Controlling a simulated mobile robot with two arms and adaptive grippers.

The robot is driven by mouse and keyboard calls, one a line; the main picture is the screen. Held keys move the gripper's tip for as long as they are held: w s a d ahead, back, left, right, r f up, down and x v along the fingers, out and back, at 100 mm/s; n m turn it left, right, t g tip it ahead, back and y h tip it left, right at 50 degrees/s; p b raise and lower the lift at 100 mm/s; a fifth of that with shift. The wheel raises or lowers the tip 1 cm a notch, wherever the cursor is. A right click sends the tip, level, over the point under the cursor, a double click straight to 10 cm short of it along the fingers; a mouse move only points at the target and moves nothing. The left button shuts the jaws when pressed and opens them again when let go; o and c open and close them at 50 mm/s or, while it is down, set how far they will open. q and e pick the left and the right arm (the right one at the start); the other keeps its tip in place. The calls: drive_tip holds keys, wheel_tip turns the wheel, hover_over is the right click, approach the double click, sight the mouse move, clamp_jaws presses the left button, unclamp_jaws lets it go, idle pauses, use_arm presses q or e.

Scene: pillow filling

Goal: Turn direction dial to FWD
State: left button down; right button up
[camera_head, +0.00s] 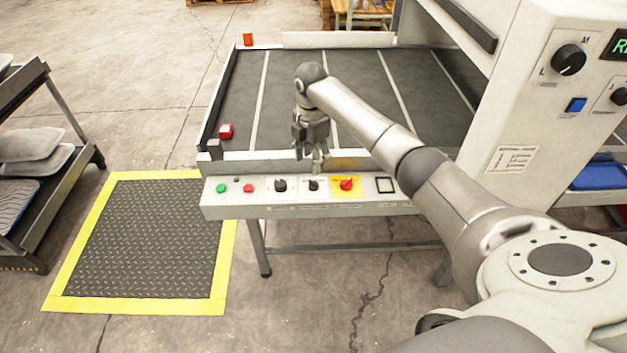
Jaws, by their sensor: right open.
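A light control panel (230,208) runs along the front edge of the conveyor table. It carries a left black dial (280,185) and a smaller right black dial (313,185). Their labels are too small to read, so I cannot tell which is the direction dial or where it points. My right gripper (318,164) is open and points down just behind and above the right dial. I cannot tell whether it touches the dial. My left gripper is not in view.
The panel also has a green button (221,188), a red button (248,188) and a red knob (346,183) on yellow. A machine housing (500,120) stands at right. A shelf rack (75,125) stands at left. The floor mat (150,240) is clear.

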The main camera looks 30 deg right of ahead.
sight(314, 181)
drive_tip(key=f, duration=0.9)
drive_tip(key=shift+w+d+f, duration=0.2)
drive_tip(key=shift+d+f, duration=0.1)
drive_tip(key=shift+d, duration=0.1)
drive_tip(key=c, duration=1.1)
